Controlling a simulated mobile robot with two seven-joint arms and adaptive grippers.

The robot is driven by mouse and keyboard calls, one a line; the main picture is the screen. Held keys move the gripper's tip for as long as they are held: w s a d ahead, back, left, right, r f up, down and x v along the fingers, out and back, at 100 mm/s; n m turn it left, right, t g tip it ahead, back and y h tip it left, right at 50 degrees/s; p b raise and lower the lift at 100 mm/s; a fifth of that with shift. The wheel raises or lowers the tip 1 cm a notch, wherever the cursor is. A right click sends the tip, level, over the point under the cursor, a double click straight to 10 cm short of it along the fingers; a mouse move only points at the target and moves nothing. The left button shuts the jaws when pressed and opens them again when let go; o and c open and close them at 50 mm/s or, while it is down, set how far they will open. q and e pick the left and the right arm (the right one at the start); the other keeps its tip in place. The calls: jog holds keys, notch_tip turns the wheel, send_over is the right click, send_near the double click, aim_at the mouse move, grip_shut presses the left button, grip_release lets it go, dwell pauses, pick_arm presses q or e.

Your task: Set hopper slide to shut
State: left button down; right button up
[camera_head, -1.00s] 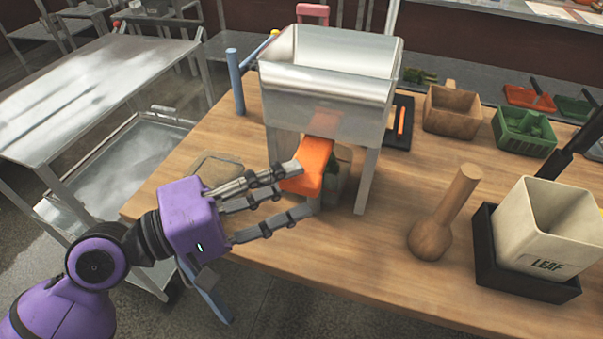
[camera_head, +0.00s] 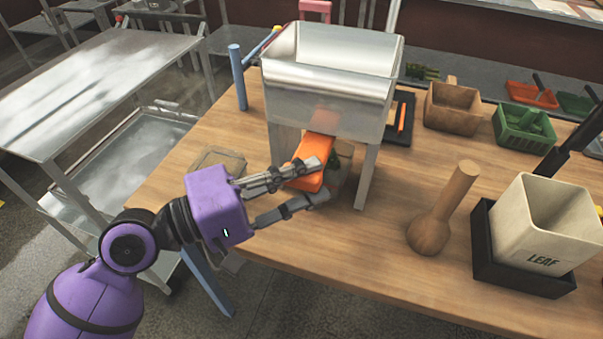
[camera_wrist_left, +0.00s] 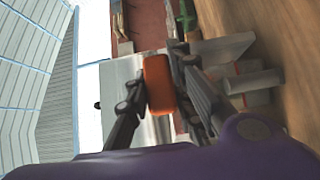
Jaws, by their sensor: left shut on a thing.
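The metal hopper (camera_head: 330,90) stands on legs on the wooden table in the head view. The orange hopper slide (camera_head: 310,180) sticks out from under its front, toward me. My left gripper (camera_head: 318,178) is at the slide's outer end with its fingers closed around it. In the left wrist view, the orange slide (camera_wrist_left: 159,84) sits between the fingers of the left gripper (camera_wrist_left: 160,90). How far the slide reaches under the hopper is hidden. My right gripper is not in view.
A wooden pestle-like tool (camera_head: 435,220) stands right of the hopper. A cream bin marked LEAF (camera_head: 545,235) sits in a black holder. A wooden box (camera_head: 452,107) and a green basket (camera_head: 525,127) lie behind. A metal cart (camera_head: 80,90) is at left.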

aim_at(331, 150)
pick_arm(q)
jog(key=w, duration=0.2)
jog(key=w+d, duration=0.1)
jog(key=w, duration=0.1)
jog(key=shift+w+d+p, duration=0.1)
jog(key=shift+p, duration=0.25)
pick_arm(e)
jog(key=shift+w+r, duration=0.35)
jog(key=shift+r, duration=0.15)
pick_arm(q)
jog(key=c, duration=1.5)
grip_release()
jog(key=shift+w, duration=0.1)
jog(key=shift+d, duration=0.1)
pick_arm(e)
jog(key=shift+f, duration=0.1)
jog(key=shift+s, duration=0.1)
pick_arm(q)
jog(key=v, duration=1.2)
